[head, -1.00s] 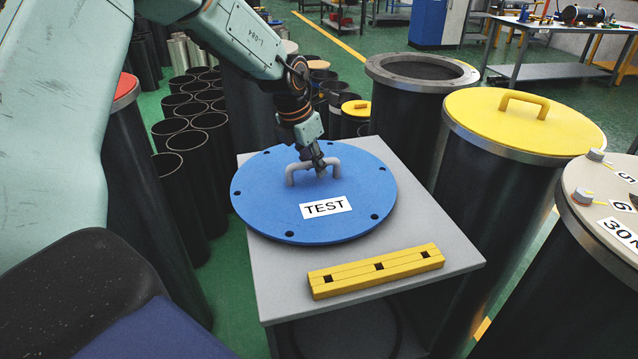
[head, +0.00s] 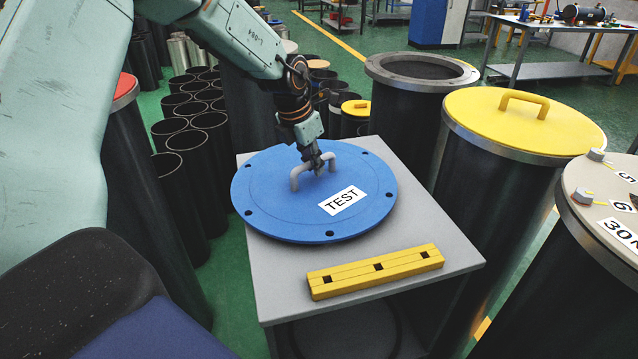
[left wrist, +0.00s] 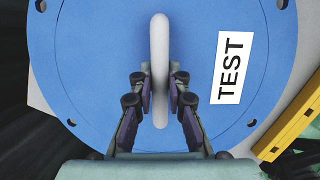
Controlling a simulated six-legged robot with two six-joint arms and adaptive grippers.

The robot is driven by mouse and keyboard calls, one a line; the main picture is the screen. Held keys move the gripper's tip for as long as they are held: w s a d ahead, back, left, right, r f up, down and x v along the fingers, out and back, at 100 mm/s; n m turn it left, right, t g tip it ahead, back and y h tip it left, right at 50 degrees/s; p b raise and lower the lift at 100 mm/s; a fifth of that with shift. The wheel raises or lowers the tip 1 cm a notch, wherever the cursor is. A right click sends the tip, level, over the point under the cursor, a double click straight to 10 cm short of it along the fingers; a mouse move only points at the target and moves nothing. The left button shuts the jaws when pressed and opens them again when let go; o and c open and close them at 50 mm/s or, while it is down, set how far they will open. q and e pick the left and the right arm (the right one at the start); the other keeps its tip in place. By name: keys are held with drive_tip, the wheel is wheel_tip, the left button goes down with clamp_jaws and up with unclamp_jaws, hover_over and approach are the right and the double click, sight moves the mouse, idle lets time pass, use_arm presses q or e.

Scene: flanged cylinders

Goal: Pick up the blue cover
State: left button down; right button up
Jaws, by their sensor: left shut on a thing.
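The blue cover (head: 275,205) is a round disc with a grey handle (head: 297,176) and a white TEST label, over the grey table. My left gripper (head: 318,168) reaches down from above and is shut on the cover's handle. In the left wrist view the fingers (left wrist: 160,98) press on both sides of the handle (left wrist: 160,50), with the blue cover (left wrist: 90,60) filling most of the picture. I cannot tell whether the cover touches the table. My right gripper is not in view.
A yellow bar (head: 340,281) with square holes lies on the grey table (head: 440,225) in front of the cover. A yellow-lidded cylinder (head: 520,125) and an open flanged cylinder (head: 375,72) stand to the right and behind. Several dark tubes (head: 195,125) stand behind left.

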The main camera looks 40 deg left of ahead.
use_arm(q)
drive_tip(key=shift+r+p, duration=1.2)
drive_tip(key=shift+r, duration=0.95)
